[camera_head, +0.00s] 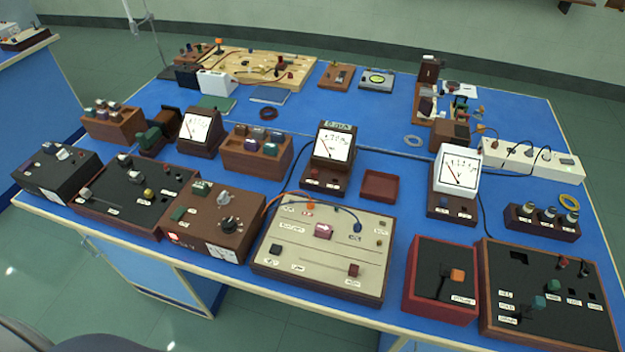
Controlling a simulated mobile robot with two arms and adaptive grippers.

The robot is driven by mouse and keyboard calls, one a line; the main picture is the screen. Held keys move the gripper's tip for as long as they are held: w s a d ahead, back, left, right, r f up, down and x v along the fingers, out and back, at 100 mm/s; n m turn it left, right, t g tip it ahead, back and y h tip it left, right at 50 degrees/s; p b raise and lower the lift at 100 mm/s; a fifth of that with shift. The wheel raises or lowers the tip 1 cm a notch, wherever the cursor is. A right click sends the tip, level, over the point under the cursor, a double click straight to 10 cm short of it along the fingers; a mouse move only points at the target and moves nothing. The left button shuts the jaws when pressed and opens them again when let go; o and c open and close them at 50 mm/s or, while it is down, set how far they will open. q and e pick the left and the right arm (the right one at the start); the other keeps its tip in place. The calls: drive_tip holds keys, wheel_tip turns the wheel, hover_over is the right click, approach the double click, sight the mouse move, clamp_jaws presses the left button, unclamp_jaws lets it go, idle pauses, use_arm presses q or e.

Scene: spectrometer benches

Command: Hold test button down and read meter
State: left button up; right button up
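Three meters with white dials stand on the blue bench: one at the left (198,127), one in the middle (334,146) and a white-framed one at the right (457,172). Each dial faces me, but the readings are too small to tell. A red-brown box (423,296) at the front right carries an orange button (457,275) with a small label. A cream panel (315,274) at the front middle has a pink arrowed block (324,231) and a dark red knob (353,269). I cannot read which control is marked test. Neither gripper is in view.
A dark panel (545,315) with coloured knobs fills the front right corner. A brown control box (203,225) stands left of the cream panel. An empty red tray (380,186) lies between two meters. A white power strip (530,158) and cables lie at the right.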

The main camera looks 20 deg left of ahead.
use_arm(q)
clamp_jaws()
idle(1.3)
